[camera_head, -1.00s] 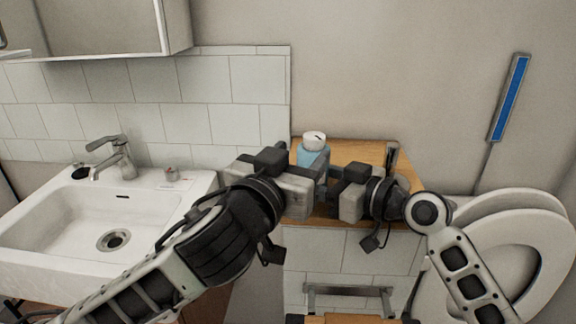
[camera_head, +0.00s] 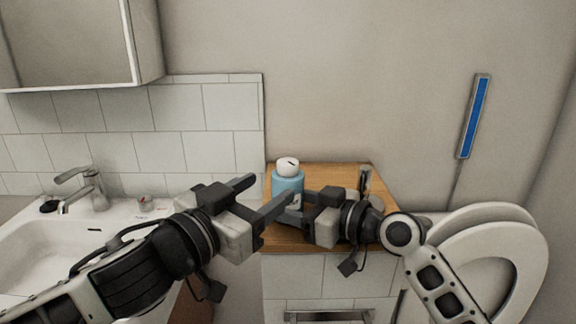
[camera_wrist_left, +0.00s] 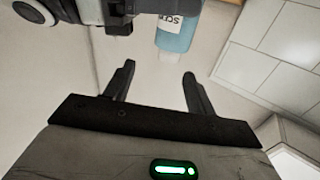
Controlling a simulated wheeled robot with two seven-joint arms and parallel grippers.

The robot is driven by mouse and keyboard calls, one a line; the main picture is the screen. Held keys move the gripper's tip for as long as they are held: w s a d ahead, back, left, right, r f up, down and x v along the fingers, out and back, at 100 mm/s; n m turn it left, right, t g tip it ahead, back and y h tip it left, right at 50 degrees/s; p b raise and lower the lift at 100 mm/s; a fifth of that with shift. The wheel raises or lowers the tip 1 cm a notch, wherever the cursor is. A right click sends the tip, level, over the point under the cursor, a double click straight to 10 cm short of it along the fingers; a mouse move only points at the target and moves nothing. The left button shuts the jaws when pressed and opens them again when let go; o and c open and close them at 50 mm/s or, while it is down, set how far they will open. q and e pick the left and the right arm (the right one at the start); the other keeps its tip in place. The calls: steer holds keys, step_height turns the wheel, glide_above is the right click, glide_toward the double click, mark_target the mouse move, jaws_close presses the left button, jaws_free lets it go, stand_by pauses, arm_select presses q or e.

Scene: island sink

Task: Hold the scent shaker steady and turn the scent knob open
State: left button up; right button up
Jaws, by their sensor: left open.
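The scent shaker (camera_head: 287,187) is a light blue bottle standing upright on the wooden top. Its white knob (camera_head: 287,167) has a dark mark on top. My left gripper (camera_head: 264,193) is open and empty, to the left and front of the shaker. In the left wrist view the shaker (camera_wrist_left: 178,32), with part of its label showing, lies beyond the two spread fingers. My right gripper (camera_head: 296,206) is at the shaker's lower right front, its fingers pointing at the bottle. Whether they grip it is hidden.
The wooden top (camera_head: 335,178) is bounded by the wall behind. A sink (camera_head: 40,245) with a tap (camera_head: 88,188) is at left, and a toilet with raised seat (camera_head: 490,260) at right. A small dark-fronted object (camera_head: 366,180) stands on the top's right.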

mark_target(295, 159)
arm_select(q)
steer(key=shift+m+g+h, duration=0.4)
steer(key=shift+g+h, duration=0.3)
steer(key=shift+h, duration=0.1)
steer(key=w+d, duration=0.1)
steer(key=w, duration=0.2)
steer(key=w+d, duration=0.2)
steer(key=w, duration=0.1)
steer(key=w+d, duration=0.2)
steer(key=w, duration=0.1)
steer(key=shift+w+d+r, duration=0.1)
steer(key=shift+w+r, duration=0.25)
steer(key=shift+c, duration=0.4)
steer(key=c, duration=0.9)
